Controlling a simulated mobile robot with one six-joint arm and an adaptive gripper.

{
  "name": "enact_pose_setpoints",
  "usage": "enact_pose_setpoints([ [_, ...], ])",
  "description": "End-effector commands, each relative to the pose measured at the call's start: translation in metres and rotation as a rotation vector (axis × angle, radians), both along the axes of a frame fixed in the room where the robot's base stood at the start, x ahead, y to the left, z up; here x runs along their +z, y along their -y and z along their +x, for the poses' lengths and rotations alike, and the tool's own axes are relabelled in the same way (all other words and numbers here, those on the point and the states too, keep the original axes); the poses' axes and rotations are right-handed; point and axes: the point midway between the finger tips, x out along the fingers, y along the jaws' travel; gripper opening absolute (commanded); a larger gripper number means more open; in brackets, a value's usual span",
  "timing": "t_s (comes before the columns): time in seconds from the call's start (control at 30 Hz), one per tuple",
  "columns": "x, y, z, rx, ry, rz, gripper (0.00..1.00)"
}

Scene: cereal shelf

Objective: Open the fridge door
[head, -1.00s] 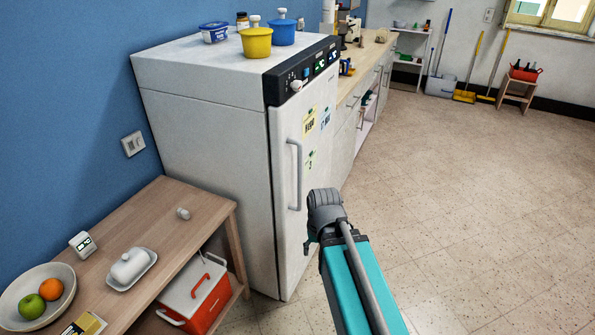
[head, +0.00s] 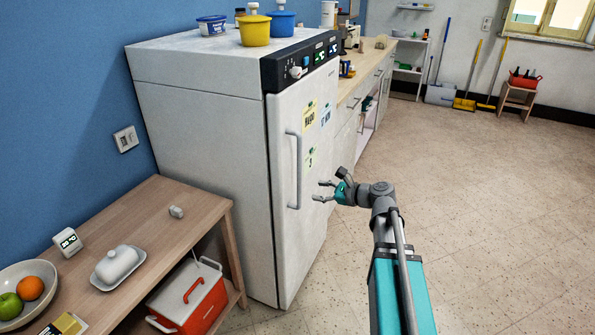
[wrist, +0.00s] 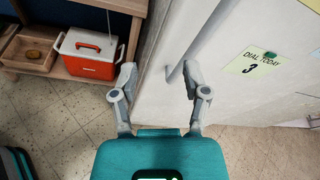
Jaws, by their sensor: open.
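The white fridge (head: 205,150) stands against the blue wall, with its door (head: 318,220) shut. A vertical grey handle (head: 294,172) is on the door's left side. My gripper (head: 318,190) is open and empty, a little to the right of the handle and apart from it in the head view. In the wrist view my gripper (wrist: 157,77) has its fingers spread. The handle (wrist: 205,45) runs behind the right finger there, and its lower end is near that fingertip. The door (wrist: 240,95) fills the right of the wrist view.
A wooden table (head: 150,215) with a butter dish (head: 117,265) and fruit bowl (head: 50,275) stands left of the fridge. A red cooler (head: 195,300) sits under it. Yellow (head: 256,31) and blue (head: 283,28) pots stand on the fridge. Floor to the right is open.

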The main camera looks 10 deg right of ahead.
Motion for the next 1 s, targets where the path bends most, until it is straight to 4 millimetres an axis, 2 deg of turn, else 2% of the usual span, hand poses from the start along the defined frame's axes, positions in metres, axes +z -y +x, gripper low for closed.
enact_pose_setpoints([
  [0.1, 0.008, 0.025, 0.013, -0.089, -0.042, 0.195, 0.60],
  [0.33, 0.024, 0.049, 0.022, -0.162, -0.087, 0.407, 0.60],
  [1.0, 0.027, 0.046, 0.029, -0.167, -0.092, 0.430, 0.60],
])
